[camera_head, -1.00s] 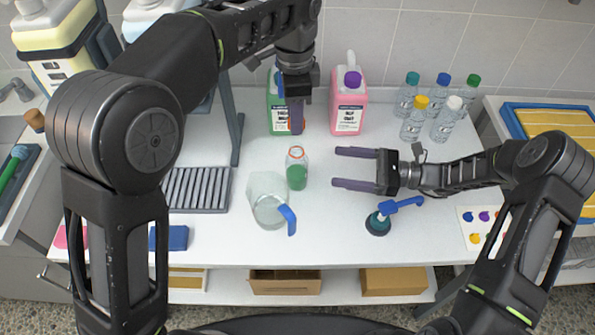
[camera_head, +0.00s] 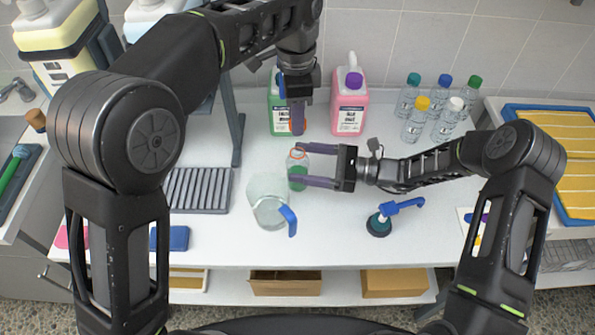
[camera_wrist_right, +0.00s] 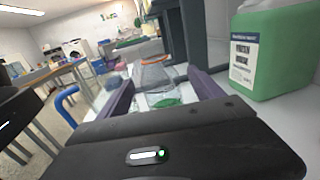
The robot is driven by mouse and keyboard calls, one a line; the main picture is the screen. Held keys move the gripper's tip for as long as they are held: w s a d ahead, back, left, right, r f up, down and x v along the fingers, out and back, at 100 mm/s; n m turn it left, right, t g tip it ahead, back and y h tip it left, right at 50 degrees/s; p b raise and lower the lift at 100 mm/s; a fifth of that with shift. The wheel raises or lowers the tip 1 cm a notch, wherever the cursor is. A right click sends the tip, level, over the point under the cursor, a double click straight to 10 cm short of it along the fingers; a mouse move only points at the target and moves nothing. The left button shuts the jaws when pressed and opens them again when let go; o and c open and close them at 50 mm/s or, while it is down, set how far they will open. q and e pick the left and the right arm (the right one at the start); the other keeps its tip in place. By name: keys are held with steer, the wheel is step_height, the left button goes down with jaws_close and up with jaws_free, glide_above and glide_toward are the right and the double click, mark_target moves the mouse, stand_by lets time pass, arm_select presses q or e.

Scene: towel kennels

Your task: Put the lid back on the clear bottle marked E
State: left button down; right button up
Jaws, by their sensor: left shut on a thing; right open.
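The clear bottle (camera_head: 298,173) stands upright on the table with green liquid in its lower part. Its mouth has an orange ring and is uncapped; no letter is readable. It also shows in the right wrist view (camera_wrist_right: 160,78), between the fingers. My right gripper (camera_head: 304,165) is open, with its fingers on either side of the bottle; I cannot tell whether they touch it. My left gripper (camera_head: 297,130) points down just behind and above the bottle's mouth. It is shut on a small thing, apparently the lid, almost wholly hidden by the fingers.
A clear jug with a blue handle (camera_head: 268,205) stands close at the left front. A green canister (camera_head: 280,118) and a pink canister (camera_head: 349,108) stand behind. Several capped water bottles (camera_head: 416,122) stand back right.

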steer(key=shift+w+a, duration=0.15)
steer(key=shift+a, duration=0.75)
jaws_close()
stand_by(0.4)
